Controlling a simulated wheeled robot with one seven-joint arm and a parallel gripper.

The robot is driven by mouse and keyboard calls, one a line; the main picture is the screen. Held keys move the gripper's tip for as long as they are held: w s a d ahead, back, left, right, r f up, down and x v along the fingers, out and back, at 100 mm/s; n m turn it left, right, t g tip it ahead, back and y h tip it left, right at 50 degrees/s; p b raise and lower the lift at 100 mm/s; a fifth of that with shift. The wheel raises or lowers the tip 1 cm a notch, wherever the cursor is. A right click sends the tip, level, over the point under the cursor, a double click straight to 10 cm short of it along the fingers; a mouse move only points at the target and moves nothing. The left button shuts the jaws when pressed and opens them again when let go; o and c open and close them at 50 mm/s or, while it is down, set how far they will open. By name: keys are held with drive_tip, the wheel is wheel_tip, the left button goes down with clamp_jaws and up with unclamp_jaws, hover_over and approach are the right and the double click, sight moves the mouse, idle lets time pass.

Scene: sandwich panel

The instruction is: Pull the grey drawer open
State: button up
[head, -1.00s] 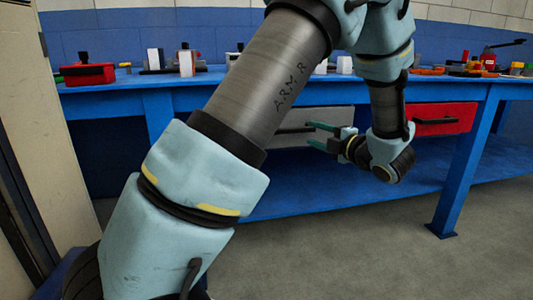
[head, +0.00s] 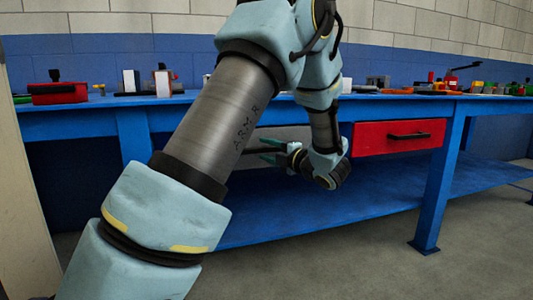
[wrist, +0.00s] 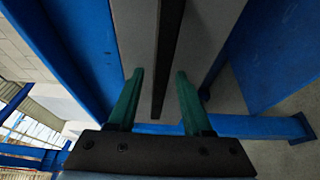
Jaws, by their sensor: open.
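The grey drawer (head: 297,131) is under the blue workbench, partly hidden by my arm in the head view; its front looks flush with the bench. In the wrist view its pale grey front (wrist: 134,35) runs up the picture, with the black bar handle (wrist: 168,50) along it. My gripper (head: 264,150) is in front of this drawer, its green fingers pointing left. In the wrist view the open fingers (wrist: 160,75) lie on either side of the handle, with a gap on both sides. I cannot tell whether the fingertips reach past the bar.
A red drawer (head: 375,140) with a black handle is to the right. A blue bench leg (head: 440,185) stands beyond it, and a blue lower shelf (head: 300,218) runs underneath. A red box (head: 60,93) and several small items stand on the benchtop (head: 190,98).

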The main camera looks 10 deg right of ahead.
drive_tip(key=shift+w, duration=0.1)
drive_tip(key=shift+c, duration=0.3)
clamp_jaws()
idle(1.1)
